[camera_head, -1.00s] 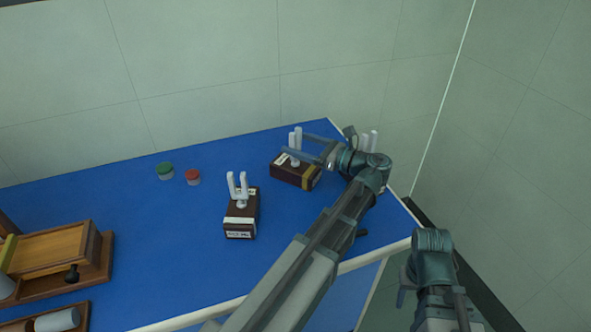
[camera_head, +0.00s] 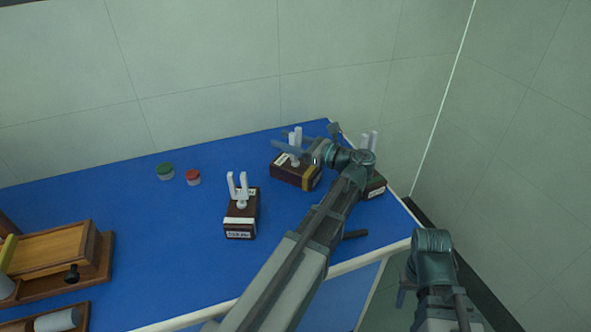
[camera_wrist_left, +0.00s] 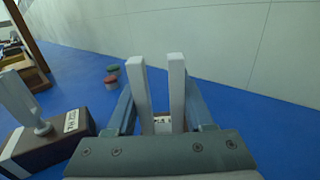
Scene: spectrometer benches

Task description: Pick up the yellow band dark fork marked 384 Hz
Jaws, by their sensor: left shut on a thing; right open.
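A pale two-pronged fork (camera_head: 296,137) stands on a dark brown block (camera_head: 288,173) with a yellow band near the back right of the blue bench. The marking on its label is too small to read. My left gripper (camera_head: 289,141) reaches over the block from the right and is shut on this fork. In the left wrist view the two pale prongs (camera_wrist_left: 178,92) stand between my fingers, and the block is mostly hidden behind the gripper. My right gripper (camera_head: 402,291) is open and empty, off the bench's right front edge.
Another fork on a white-banded block (camera_head: 240,226) stands in front to the left. A third, on a green-banded block (camera_head: 374,187), is partly behind my left arm. Red (camera_head: 193,177) and green (camera_head: 165,171) lidded jars stand left. A wooden box (camera_head: 60,255) sits far left.

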